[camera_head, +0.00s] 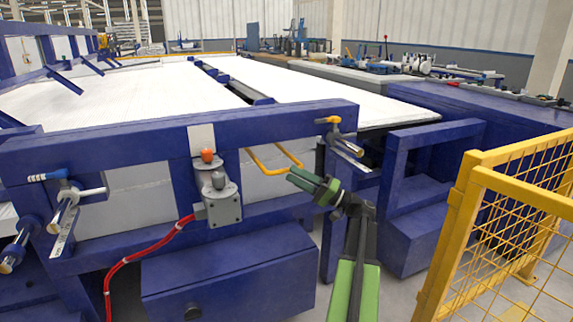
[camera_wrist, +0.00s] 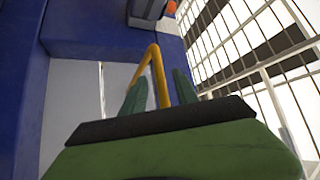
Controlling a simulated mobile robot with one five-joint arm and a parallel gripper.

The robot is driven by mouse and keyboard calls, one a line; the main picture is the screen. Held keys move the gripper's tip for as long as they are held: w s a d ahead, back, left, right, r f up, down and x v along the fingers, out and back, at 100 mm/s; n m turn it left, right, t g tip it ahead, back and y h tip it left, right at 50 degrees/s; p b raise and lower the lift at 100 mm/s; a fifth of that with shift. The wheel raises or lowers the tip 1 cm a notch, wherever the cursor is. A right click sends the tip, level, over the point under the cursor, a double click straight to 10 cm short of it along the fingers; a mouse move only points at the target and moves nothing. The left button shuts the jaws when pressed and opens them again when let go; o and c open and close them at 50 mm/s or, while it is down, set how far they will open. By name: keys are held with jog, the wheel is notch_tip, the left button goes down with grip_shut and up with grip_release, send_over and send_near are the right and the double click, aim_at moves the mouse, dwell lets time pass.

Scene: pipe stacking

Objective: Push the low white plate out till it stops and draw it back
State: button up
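My gripper (camera_head: 308,181) is at the right of the two-post blue frame, just beside the near end of a bent yellow handle (camera_head: 270,166). In the wrist view my gripper (camera_wrist: 159,84) has its two dark green fingers apart, and the yellow handle (camera_wrist: 154,58) shows between them. I cannot tell whether the fingers touch it. A pale, low plate (camera_head: 256,184) shows behind the handle, under the blue crossbeam. The pale plate (camera_wrist: 118,78) also shows in the wrist view, with a thin seam.
A grey box with an orange button (camera_head: 207,155) and a red cable stands left of the handle. A blue crossbeam (camera_head: 275,119) passes above the handle. A yellow mesh fence (camera_head: 510,220) stands at the right. Wide white tables (camera_head: 110,95) lie behind.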

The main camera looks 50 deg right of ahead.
aim_at(286, 171)
jog(key=shift+p+x, duration=0.45)
jog(key=shift+x, duration=1.5)
jog(key=shift+c, duration=0.4)
grip_shut()
jog(key=shift+s, duration=0.1)
